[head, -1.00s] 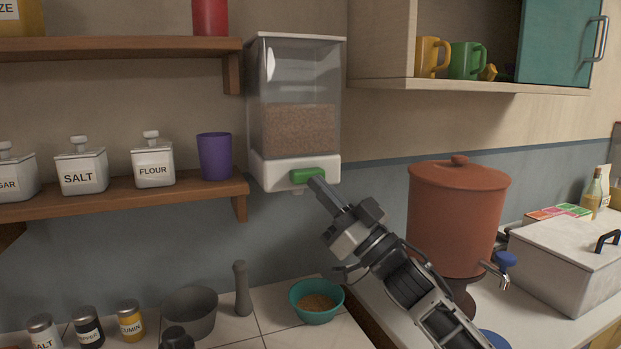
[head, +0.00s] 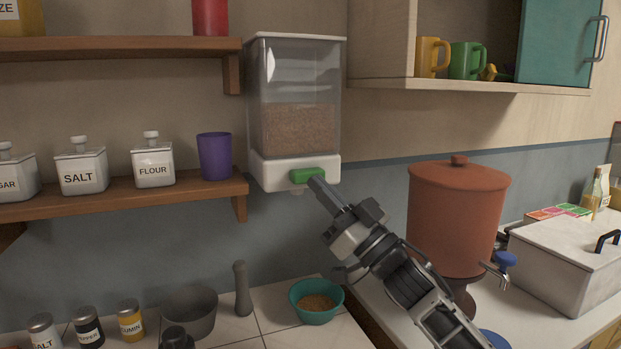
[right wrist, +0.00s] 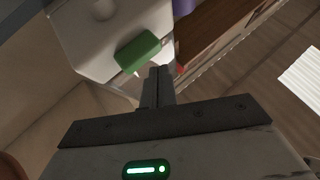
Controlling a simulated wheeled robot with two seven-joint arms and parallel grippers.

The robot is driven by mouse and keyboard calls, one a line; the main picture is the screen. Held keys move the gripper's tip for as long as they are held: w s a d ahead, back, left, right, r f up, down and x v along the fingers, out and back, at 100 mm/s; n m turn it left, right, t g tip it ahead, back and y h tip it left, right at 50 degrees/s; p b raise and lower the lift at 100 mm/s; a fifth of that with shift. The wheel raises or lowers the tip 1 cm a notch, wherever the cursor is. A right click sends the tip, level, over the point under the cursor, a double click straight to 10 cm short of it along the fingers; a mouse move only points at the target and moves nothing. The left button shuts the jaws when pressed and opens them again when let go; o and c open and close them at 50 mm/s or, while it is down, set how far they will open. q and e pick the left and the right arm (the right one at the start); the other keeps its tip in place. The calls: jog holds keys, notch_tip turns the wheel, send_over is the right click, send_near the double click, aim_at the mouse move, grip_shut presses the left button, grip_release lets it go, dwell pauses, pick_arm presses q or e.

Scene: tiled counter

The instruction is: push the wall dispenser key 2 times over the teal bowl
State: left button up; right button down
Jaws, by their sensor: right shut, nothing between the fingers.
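The wall dispenser (head: 294,85) is a clear box partly filled with brown grain, with a white base. Its green key (head: 307,175) sits on the front of the base and also shows in the right wrist view (right wrist: 137,51). My right gripper (head: 316,185) is shut and empty, its fingertips at the key's lower right edge. In the right wrist view its fingers (right wrist: 159,72) point just beside the key; I cannot tell whether they touch. The teal bowl (head: 300,311) stands on the counter below the dispenser with some brown grain in it.
A terracotta water pot (head: 458,215) with a tap stands right of my right arm. A wooden shelf (head: 120,196) with jars and a purple cup (head: 214,156) is left of the dispenser. A grey bowl (head: 190,312) and a pestle (head: 242,288) stand left of the teal bowl.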

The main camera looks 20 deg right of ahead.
dwell(0.4)
jog(key=shift+w, duration=0.4)
dwell(0.4)
